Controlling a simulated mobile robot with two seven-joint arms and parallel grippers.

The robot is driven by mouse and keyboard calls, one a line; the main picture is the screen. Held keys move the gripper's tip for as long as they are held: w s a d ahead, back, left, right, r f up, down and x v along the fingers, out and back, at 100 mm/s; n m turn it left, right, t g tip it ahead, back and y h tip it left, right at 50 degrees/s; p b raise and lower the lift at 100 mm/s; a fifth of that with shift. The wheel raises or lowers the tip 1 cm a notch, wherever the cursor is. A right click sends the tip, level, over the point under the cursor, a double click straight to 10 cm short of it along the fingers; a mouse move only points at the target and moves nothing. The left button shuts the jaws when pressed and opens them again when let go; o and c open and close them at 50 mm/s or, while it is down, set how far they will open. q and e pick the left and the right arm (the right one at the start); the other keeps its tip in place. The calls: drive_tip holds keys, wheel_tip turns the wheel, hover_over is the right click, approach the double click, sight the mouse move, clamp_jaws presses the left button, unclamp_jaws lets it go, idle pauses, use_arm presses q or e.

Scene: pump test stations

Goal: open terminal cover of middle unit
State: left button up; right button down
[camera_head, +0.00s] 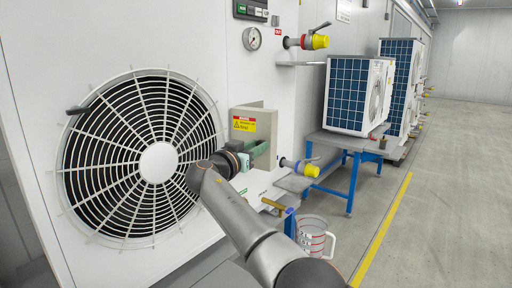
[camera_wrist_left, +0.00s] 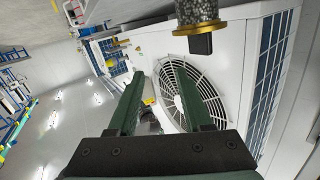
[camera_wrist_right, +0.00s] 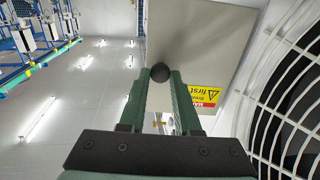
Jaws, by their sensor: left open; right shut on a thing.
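The terminal cover (camera_head: 264,118) is a beige box-like panel with a yellow and red warning label, right of the large fan grille on the white unit. It fills the upper middle of the right wrist view (camera_wrist_right: 203,45). My right gripper (camera_head: 246,158) is at the cover's lower part. In the right wrist view its green fingers are shut on a dark round knob (camera_wrist_right: 160,72) beside the panel. I cannot tell how far the cover stands open. My left gripper (camera_wrist_left: 155,85) is open and empty in the left wrist view, with the fan grille (camera_wrist_left: 203,95) beyond it.
A pressure gauge (camera_head: 252,39) and yellow-capped valves (camera_head: 316,42) sit above and right of the cover. A measuring jug (camera_head: 314,236) stands below. A blue bench (camera_head: 352,183) carries another unit. The floor at right is clear.

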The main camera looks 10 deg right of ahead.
drive_tip(key=c, duration=0.7)
unclamp_jaws()
use_arm(q)
drive_tip(key=shift+r, duration=0.1)
use_arm(e)
drive_tip(key=shift+o, duration=0.3)
use_arm(q)
drive_tip(key=shift+w, duration=0.1)
drive_tip(key=shift+f, duration=0.3)
use_arm(e)
drive_tip(key=v, duration=1.2)
drive_tip(key=shift+s+a, duration=0.2)
